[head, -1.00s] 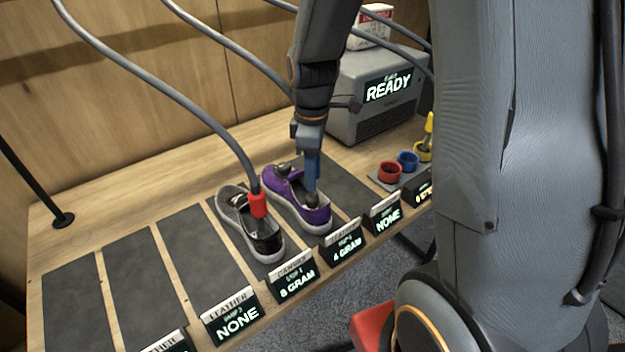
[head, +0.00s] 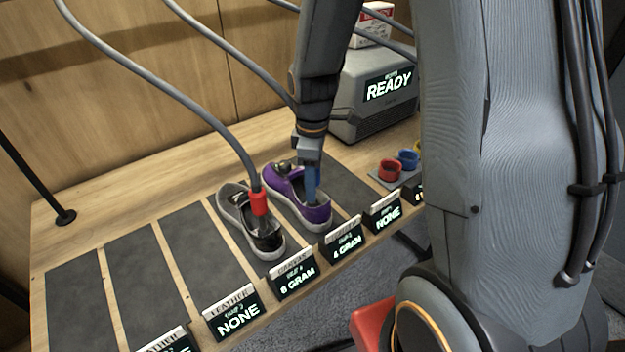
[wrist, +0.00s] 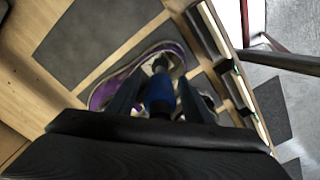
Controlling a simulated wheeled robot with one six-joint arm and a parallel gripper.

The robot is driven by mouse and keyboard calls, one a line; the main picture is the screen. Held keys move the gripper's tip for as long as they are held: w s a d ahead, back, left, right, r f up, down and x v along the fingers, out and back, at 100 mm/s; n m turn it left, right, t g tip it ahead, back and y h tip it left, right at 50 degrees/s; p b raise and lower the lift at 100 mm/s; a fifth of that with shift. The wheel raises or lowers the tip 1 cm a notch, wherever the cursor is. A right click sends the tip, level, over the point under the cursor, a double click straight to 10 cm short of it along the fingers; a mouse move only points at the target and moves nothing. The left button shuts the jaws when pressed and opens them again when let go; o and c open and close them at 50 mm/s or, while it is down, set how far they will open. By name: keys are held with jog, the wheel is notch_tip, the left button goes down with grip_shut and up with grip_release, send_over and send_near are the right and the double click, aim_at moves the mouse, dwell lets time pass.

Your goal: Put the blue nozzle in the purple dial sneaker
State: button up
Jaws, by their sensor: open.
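The blue nozzle (wrist: 158,92) is between the fingers of my gripper (wrist: 157,102), with a gap on each side in the wrist view. My gripper (head: 312,192) points down into the sneaker's opening in the head view. The gripper is open around the nozzle. The nozzle's lower end and its contact with the shoe are hidden.
A black-and-grey sneaker (head: 266,238) with a red nozzle (head: 259,202) and hose stands just left. Several label signs (head: 292,278) line the front edge. Red and blue cups (head: 390,170) and a grey READY machine (head: 375,95) are to the right. Mats at left are empty.

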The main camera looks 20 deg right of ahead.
jog(key=shift+r, duration=0.1)
notch_tip(320, 180, up, 12)
jog(key=b, duration=0.3)
jog(key=shift+r, duration=0.1)
dwell(0.6)
